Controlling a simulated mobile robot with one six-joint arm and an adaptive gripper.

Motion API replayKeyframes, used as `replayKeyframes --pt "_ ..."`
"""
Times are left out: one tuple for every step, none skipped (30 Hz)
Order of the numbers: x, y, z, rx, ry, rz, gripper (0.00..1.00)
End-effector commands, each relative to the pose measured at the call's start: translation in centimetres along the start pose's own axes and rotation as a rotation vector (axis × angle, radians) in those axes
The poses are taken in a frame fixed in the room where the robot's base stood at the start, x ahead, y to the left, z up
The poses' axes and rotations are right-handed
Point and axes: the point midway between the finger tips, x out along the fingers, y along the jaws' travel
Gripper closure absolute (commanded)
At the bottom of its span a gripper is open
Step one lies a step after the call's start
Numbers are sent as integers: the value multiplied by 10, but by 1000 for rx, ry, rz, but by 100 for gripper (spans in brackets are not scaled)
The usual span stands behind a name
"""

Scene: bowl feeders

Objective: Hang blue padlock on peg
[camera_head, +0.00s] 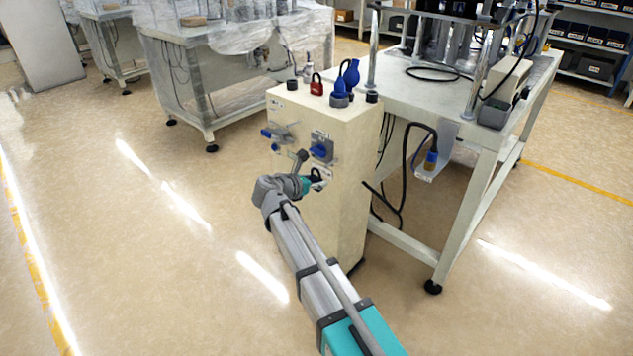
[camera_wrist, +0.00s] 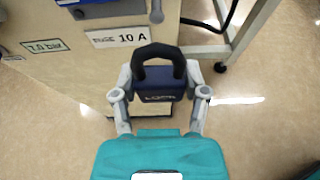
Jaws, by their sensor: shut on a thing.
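The blue padlock (camera_wrist: 158,90) has a dark blue body with "LOCK" lettering and a thick black shackle (camera_wrist: 158,50) standing up. My gripper (camera_wrist: 158,92) is shut on the padlock's body, one finger on each side, and holds it in front of the cream cabinet. In the head view, my gripper (camera_head: 312,182) is close to the cabinet's front, and the padlock is small and dark there. A grey round-ended post (camera_wrist: 156,12), likely the peg, shows at the top of the wrist view, above the shackle and apart from it in the picture. Its depth is unclear.
The cream cabinet (camera_head: 345,210) carries blue-handled switches (camera_head: 321,150) and a "10 A" label (camera_wrist: 118,37). A red padlock (camera_head: 316,86) and blue items (camera_head: 350,76) sit on top. A white workbench (camera_head: 480,135) with hanging cables stands right. Floor at left is clear.

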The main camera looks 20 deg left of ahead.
Motion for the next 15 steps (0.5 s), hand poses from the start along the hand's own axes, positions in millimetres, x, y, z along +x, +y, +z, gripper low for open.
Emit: replayKeyframes --pt "1 0 0 0 0 0 99" --pt "2 0 1 0 0 0 99" --pt "2 0 1 0 0 0 99" --pt "3 0 1 0 0 0 99" --pt "3 0 1 0 0 0 99" --pt "4 0 2 0 0 0 99" --pt "4 0 2 0 0 0 99" --pt "5 0 2 0 0 0 99" --pt "6 0 2 0 0 0 99" --pt "6 0 2 0 0 -1 99" --pt "7 0 3 0 0 -1 99" --pt "7 0 3 0 0 -1 99" --pt "8 0 3 0 0 -1 99" --pt "8 0 3 0 0 -1 99" --pt "8 0 3 0 0 -1 99"
